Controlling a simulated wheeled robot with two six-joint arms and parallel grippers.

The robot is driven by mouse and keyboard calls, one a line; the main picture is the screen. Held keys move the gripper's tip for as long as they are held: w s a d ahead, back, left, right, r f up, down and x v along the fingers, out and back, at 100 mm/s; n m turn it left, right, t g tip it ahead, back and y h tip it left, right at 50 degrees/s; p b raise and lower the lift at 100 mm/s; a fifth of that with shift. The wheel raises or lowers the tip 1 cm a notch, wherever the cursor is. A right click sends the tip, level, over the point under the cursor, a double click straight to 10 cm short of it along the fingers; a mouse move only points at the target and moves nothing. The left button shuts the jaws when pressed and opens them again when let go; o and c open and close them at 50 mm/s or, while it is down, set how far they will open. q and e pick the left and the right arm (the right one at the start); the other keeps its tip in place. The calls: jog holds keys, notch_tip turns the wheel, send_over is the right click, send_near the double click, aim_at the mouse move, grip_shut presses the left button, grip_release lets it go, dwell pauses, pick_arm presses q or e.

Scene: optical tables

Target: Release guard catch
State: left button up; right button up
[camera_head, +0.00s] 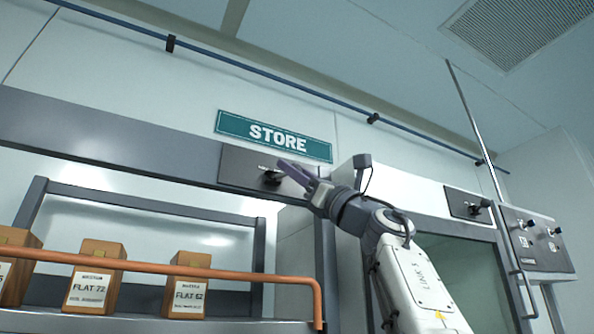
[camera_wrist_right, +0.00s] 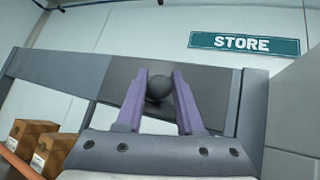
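A catch with a dark round knob (camera_head: 272,177) sits on a grey plate (camera_head: 236,167) on the cabinet's top beam, below the STORE sign. In the right wrist view the knob (camera_wrist_right: 158,88) shows as a dark ball between the purple fingers. My right gripper (camera_head: 296,172) reaches up to the plate from the lower right, with its fingertips beside the knob. Its fingers (camera_wrist_right: 160,76) are apart, one on each side of the knob; I cannot tell whether they touch it. An orange guard rail (camera_head: 170,269) crosses the front of the shelf. My left gripper is not in view.
Several cardboard boxes (camera_head: 97,277) stand on the shelf behind the rail. The STORE sign (camera_head: 225,121) is on the wall above the beam. To the right are a glass-door cabinet with another dark knob (camera_head: 486,203) and a control panel (camera_head: 548,262).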

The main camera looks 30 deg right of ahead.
jog(key=shift+o, duration=1.3)
jog(key=b+v, duration=0.8)
jog(key=v, duration=0.2)
jog(key=shift+s+d+f, duration=0.15)
